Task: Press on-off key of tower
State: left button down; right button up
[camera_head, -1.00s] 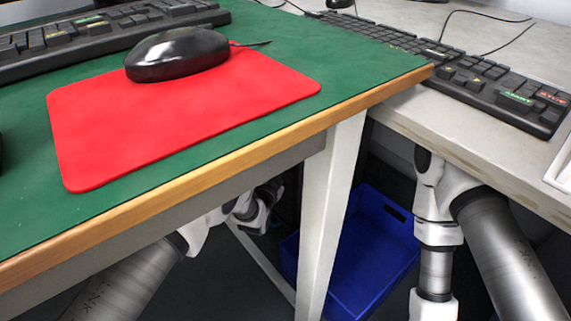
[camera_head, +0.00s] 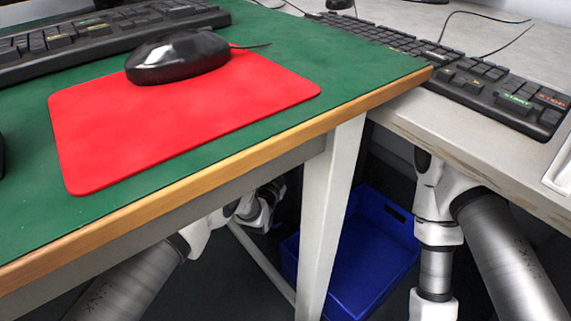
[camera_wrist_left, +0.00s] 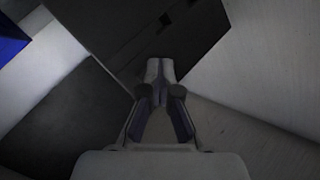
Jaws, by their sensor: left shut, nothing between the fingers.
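My left gripper (camera_wrist_left: 159,72) is shut and empty in the left wrist view. Its fingertips lie in front of a large dark box-like body (camera_wrist_left: 135,30), which may be the tower. I cannot tell whether the fingertips touch it. No on-off key can be made out there. In the head view my left arm reaches under the green desk (camera_head: 230,140), and its gripper is hidden. My right arm goes down beneath the grey desk at right, and its gripper is not visible.
A black mouse (camera_head: 178,57) sits on a red mat (camera_head: 170,130) on the green desk. Keyboards lie on the green desk (camera_head: 90,38) and the grey desk (camera_head: 500,92). A white table leg (camera_head: 330,220) and a blue crate (camera_head: 372,250) stand below, close to my arms.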

pick_arm(q)
jog(key=shift+a, duration=0.1)
jog(key=shift+s+a+p, duration=0.5)
jog(key=shift+a+p, duration=0.05)
jog(key=shift+p, duration=0.05)
